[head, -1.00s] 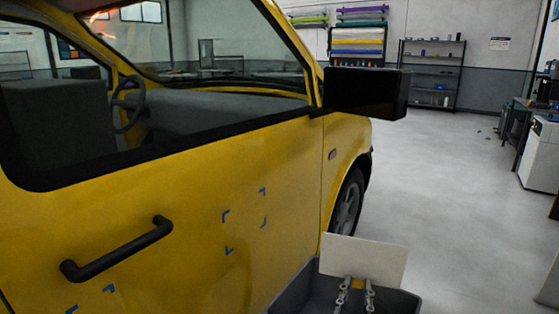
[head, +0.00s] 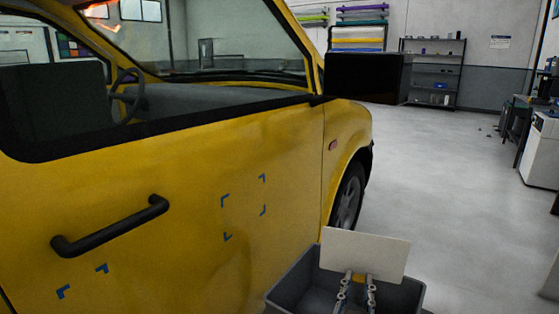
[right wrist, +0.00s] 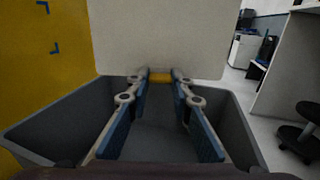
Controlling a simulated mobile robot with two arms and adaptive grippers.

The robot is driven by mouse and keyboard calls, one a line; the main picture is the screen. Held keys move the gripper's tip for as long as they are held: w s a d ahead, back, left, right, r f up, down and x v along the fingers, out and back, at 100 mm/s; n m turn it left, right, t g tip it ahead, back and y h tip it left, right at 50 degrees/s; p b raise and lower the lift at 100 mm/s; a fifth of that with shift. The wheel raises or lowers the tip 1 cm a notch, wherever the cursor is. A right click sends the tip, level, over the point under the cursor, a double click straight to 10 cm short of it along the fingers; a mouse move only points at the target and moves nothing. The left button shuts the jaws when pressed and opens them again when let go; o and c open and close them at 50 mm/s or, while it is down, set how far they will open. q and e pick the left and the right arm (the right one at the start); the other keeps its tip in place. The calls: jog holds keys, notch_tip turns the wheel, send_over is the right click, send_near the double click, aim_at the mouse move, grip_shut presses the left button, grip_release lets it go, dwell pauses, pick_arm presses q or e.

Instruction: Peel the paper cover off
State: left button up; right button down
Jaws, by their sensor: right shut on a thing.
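A pale, flat rectangular sheet (head: 364,252) stands nearly upright at the bottom of the head view, right of the yellow door. My right gripper (head: 358,277) is shut on its lower edge, at a small yellow piece. In the right wrist view the sheet (right wrist: 165,40) fills the top middle. The fingers (right wrist: 161,77) close on the yellow piece (right wrist: 161,77) at its bottom edge. I cannot tell a separate paper cover from its backing. Blue corner marks (head: 244,208) frame a bare patch of the yellow door (head: 180,250). My left gripper is not in view.
A grey open bin (head: 290,293) lies below and around my right gripper. A black door handle (head: 110,228) sticks out at the left, with more blue marks below it. A black mirror (head: 367,78) juts out above. Open floor (head: 450,200) lies to the right.

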pick_arm(q)
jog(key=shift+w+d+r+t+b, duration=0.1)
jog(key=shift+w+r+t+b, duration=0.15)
jog(key=shift+b, duration=0.4)
pick_arm(e)
jog(key=shift+f, duration=0.8)
jog(key=c, duration=1.6)
grip_release()
jog(key=v, duration=1.2)
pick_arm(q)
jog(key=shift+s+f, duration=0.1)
